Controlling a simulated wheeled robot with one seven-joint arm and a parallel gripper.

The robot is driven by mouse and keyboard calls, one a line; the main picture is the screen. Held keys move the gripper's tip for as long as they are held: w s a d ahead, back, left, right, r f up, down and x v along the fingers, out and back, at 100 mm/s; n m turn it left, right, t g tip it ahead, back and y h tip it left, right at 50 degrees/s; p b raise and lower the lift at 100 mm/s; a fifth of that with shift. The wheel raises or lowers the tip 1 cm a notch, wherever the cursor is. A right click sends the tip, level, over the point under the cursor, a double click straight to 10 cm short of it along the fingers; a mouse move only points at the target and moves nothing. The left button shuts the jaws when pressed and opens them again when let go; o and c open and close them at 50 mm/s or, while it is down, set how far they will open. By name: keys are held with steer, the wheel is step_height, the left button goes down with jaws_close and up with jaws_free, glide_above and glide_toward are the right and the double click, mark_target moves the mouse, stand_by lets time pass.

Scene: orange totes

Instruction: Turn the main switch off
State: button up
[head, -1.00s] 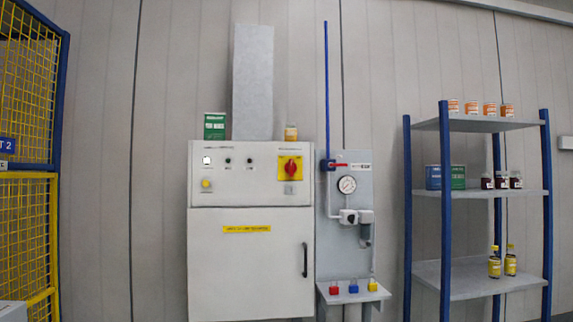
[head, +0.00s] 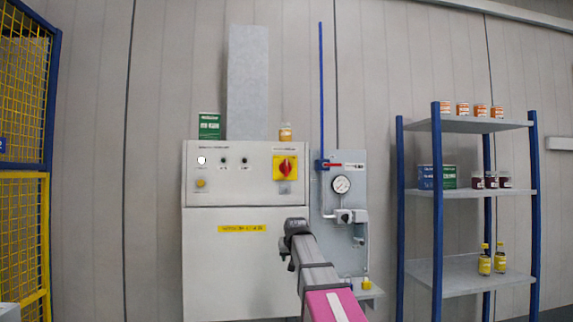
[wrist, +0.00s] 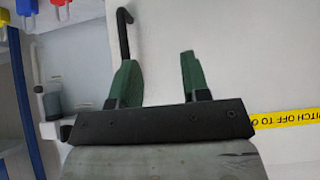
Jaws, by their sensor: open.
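The main switch (head: 285,167) is a red rotary knob on a yellow plate. It sits at the upper right of the white cabinet's (head: 222,265) control panel, and the exact angle of its handle is too small to tell. My gripper (wrist: 157,72) is open, with two green fingers apart and nothing between them. In the head view my arm reaches up from the bottom, its dark end below the switch in front of the cabinet door. The wrist view is upside down and does not show the switch.
The black door handle (wrist: 124,35) stands close to one finger in the wrist view. A yellow label (head: 242,228) is on the door. A gauge (head: 341,184) and pipes are on the panel to the right. Shelves (head: 466,192) stand farther right, a yellow mesh fence (head: 22,230) at left.

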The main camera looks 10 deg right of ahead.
step_height(320, 180, up, 21)
steer(key=w+t, duration=0.2)
steer(key=t, duration=0.3)
glide_toward(287, 162)
steer(key=x, duration=1)
steer(key=shift+w, duration=0.15)
steer(key=shift+a, duration=0.1)
jaws_close()
